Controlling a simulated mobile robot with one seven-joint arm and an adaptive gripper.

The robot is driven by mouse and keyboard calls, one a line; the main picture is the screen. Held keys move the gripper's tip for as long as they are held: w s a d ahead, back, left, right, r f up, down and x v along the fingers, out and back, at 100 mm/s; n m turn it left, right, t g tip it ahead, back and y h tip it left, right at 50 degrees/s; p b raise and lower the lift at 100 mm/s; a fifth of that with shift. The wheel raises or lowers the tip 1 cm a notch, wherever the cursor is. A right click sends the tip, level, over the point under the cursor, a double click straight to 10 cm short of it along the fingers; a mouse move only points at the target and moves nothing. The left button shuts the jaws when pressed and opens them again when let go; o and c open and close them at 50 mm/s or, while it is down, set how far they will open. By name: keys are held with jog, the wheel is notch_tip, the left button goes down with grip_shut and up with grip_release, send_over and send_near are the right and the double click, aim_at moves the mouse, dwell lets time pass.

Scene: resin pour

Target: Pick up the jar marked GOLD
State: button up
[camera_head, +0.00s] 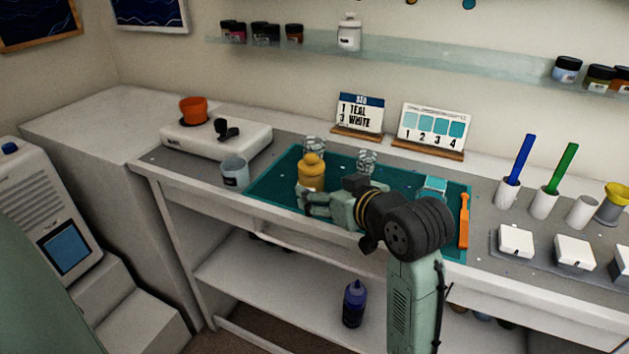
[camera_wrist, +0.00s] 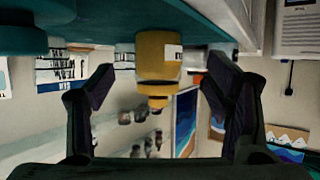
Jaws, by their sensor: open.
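A yellow-gold bottle-shaped jar (camera_head: 311,174) with a narrow cap stands upright on the teal mat (camera_head: 268,188). No word can be read on it in the head view. In the wrist view the jar (camera_wrist: 158,55) appears upside down, with a white label whose lettering is too small to read. My gripper (camera_head: 312,200) is low at the front of the jar, level with its lower body. In the wrist view its two dark fingers (camera_wrist: 162,78) are spread wide, one each side of the jar, with visible gaps. The jar's base is partly hidden by my gripper in the head view.
Clear cups (camera_head: 367,161) stand behind the jar. A grey cup (camera_head: 235,171) is left, by a white scale (camera_head: 215,138). An orange tool (camera_head: 464,220) lies at the mat's right. Small jars (camera_head: 266,33) sit on the wall shelf. Sign cards (camera_head: 433,126) stand behind.

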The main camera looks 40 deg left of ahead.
aim_at(318, 170)
jog(key=shift+p+x, duration=0.9)
jog(key=shift+x, duration=2.05)
jog(key=shift+w+r, duration=0.15)
jog(key=shift+r, duration=0.05)
jog(key=shift+c, duration=0.3)
jog(key=c, duration=1.4)
jog(key=shift+r, duration=0.2)
jog(key=shift+c, duration=0.2)
jog(key=shift+r, duration=0.55)
jog(key=shift+r+b, duration=0.45)
jog(key=shift+r, duration=0.5)
jog(key=s+d+b, duration=0.3)
jog(key=s+b, duration=0.3)
jog(key=s, duration=0.1)
jog(key=s+d+r+b, duration=0.1)
jog(key=s+d+b, duration=0.3)
jog(key=s, duration=0.3)
jog(key=shift+d+r+b, duration=0.15)
jog(key=shift+r+b, duration=0.2)
jog(key=shift+b, duration=0.55)
